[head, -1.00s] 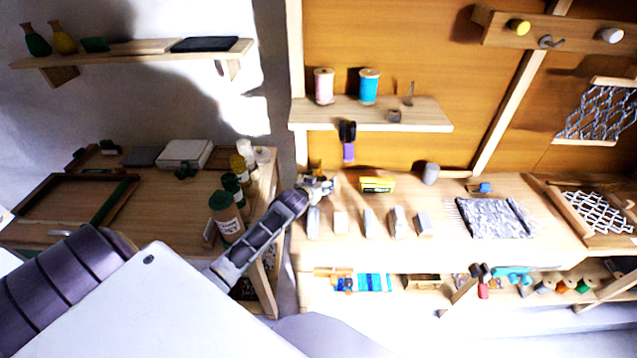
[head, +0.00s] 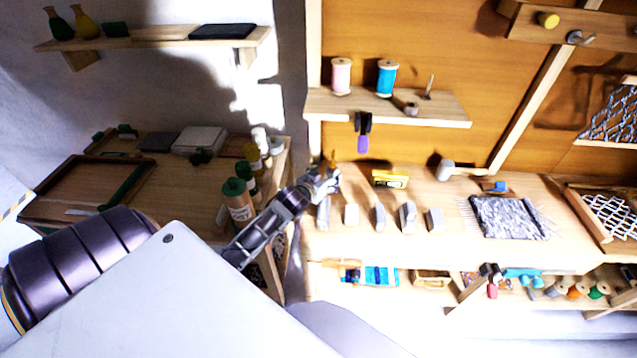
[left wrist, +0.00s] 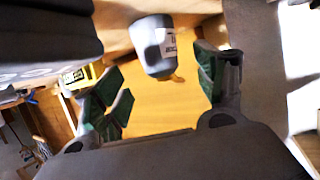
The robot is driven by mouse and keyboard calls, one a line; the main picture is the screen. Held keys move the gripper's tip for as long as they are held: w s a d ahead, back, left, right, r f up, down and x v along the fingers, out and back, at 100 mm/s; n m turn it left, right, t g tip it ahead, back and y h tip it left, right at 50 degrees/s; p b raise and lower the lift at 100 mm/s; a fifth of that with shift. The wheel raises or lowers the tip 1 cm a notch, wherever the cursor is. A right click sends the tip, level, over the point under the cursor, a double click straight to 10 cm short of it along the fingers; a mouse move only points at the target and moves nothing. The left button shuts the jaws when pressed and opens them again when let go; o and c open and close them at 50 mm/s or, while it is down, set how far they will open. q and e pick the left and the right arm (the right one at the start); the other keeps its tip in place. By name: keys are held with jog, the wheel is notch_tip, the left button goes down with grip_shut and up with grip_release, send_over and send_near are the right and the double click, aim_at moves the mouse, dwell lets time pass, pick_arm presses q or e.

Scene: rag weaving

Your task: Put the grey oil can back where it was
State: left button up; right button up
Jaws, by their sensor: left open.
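The grey oil can (head: 445,170) appears to be the small grey container at the back of the workbench, right of the yellow box. In the left wrist view a grey container with a white label (left wrist: 154,46) shows beyond the fingers, near the top centre; it seems to be the same can. My left gripper (head: 330,180) is over the left end of the bench, well left of the can. Its green-padded fingers (left wrist: 160,90) are apart, with nothing held between them. My right gripper is not in view.
The yellow box (head: 390,179) stands between my left gripper and the can. Several grey blocks (head: 408,217) line the bench front. A woven grey piece (head: 508,217) lies to the right. A shelf with spools (head: 440,110) hangs above. Bottles (head: 238,205) stand on the left table.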

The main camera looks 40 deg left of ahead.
pick_arm(q)
jog(key=shift+v, duration=2.6)
